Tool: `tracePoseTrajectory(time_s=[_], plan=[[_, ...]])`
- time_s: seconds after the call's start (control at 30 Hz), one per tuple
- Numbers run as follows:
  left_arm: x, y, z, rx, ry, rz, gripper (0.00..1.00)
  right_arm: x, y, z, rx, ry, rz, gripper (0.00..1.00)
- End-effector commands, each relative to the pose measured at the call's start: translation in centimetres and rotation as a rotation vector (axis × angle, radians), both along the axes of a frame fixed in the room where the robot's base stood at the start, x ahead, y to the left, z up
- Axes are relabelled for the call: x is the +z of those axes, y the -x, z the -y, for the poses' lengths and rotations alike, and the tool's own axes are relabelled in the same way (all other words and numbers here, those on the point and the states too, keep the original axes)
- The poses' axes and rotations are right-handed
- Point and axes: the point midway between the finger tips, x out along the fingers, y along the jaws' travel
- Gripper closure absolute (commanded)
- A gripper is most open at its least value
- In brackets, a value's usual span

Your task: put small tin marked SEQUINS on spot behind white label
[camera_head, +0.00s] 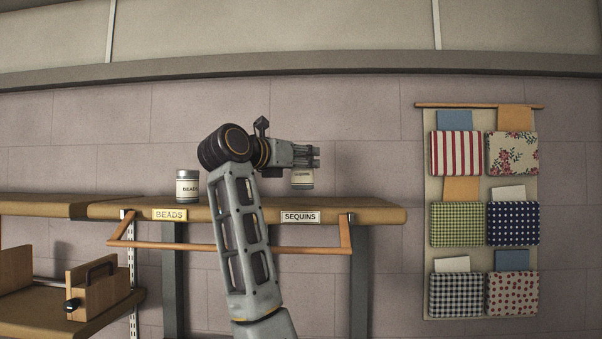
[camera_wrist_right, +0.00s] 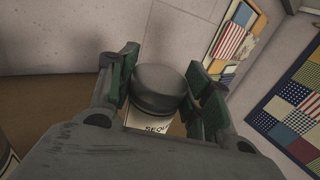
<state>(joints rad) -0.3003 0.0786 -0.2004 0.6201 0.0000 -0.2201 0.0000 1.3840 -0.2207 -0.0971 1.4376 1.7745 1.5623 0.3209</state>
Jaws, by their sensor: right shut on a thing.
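The small tin marked SEQUINS (camera_head: 302,180) is in my right gripper (camera_head: 314,157), over the wooden shelf (camera_head: 375,213) and above the white SEQUINS label (camera_head: 300,217) on its front edge. In the right wrist view the tin (camera_wrist_right: 158,88) has a dark lid and sits upright between the green finger pads of the gripper (camera_wrist_right: 163,90). Its lower part is partly hidden by the gripper body. In the head view I cannot tell whether its base touches the shelf or is slightly above it. My left gripper is not in view.
A tin marked BEADS (camera_head: 186,187) stands on the shelf behind the yellow BEADS label (camera_head: 170,214). A wooden rail (camera_head: 280,248) runs below the shelf's front. A hanging fabric pocket organiser (camera_head: 482,278) is on the wall at right. The shelf's right end is clear.

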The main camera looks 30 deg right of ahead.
Motion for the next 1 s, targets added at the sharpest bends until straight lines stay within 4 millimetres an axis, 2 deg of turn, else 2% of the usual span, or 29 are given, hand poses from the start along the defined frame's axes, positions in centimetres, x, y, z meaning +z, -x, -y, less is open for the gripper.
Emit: tracePoseTrajectory(time_s=[0.4,0.97,1.0], plan=[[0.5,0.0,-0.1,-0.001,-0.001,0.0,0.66,-3.1,0.0,0.0,0.0,0.001,0.0,0.78],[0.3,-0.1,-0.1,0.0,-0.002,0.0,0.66,-3.8,0.0,-0.1,0.0,0.0,-0.001,0.78],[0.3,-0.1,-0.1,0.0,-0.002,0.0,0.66,-3.7,0.0,0.0,0.0,0.0,-0.001,0.46]])
